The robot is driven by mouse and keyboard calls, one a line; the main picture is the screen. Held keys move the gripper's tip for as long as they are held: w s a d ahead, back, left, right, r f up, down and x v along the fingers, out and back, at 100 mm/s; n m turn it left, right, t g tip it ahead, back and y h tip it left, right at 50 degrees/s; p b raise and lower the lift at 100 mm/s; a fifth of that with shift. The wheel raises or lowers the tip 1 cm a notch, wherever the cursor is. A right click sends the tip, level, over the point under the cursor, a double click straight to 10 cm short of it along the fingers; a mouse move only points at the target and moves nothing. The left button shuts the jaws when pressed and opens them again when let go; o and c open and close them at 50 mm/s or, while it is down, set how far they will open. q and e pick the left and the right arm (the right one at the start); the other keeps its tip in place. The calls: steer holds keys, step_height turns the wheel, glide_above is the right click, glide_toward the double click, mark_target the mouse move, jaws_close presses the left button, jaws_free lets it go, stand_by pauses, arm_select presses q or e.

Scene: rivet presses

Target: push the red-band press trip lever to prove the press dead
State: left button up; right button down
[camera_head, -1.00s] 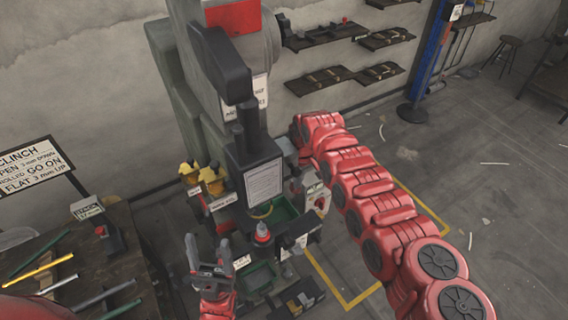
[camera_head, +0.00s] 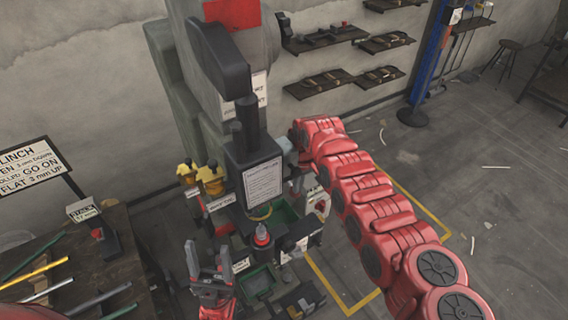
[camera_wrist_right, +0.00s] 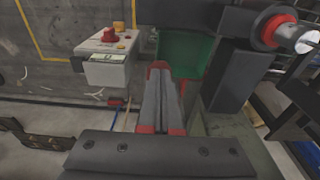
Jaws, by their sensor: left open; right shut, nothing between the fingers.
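The press with a red band (camera_head: 232,13) at its top stands in the middle of the head view, a tall grey-green machine with a dark head and a white notice (camera_head: 262,183). I cannot single out its trip lever with certainty. My right arm reaches to the press's right side, where its gripper is hidden in the head view. In the right wrist view my right gripper (camera_wrist_right: 160,95) is shut and empty, in front of a green tray (camera_wrist_right: 183,52) and beside a dark post with a red ring (camera_wrist_right: 274,31). My left gripper (camera_head: 208,262) is open and empty at the press's front left.
A control box with a red button (camera_wrist_right: 106,36) is left of my right fingers in the wrist view. A bench with coloured rods (camera_head: 45,277) and a sign (camera_head: 30,165) stands at left. Yellow-topped units (camera_head: 210,180) sit by the press. Floor at right is mostly clear.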

steer(key=r+p, duration=0.1)
steer(key=p, duration=0.2)
steer(key=s+d+r+p, duration=0.1)
steer(key=r+p, duration=0.1)
steer(key=p, duration=0.2)
steer(key=s+r+p, duration=0.1)
steer(key=r+p, duration=0.1)
steer(key=p, duration=0.2)
steer(key=shift+s+d, duration=0.2)
steer(key=shift+d, duration=0.2)
steer(key=shift+f, duration=0.1)
stand_by(0.3)
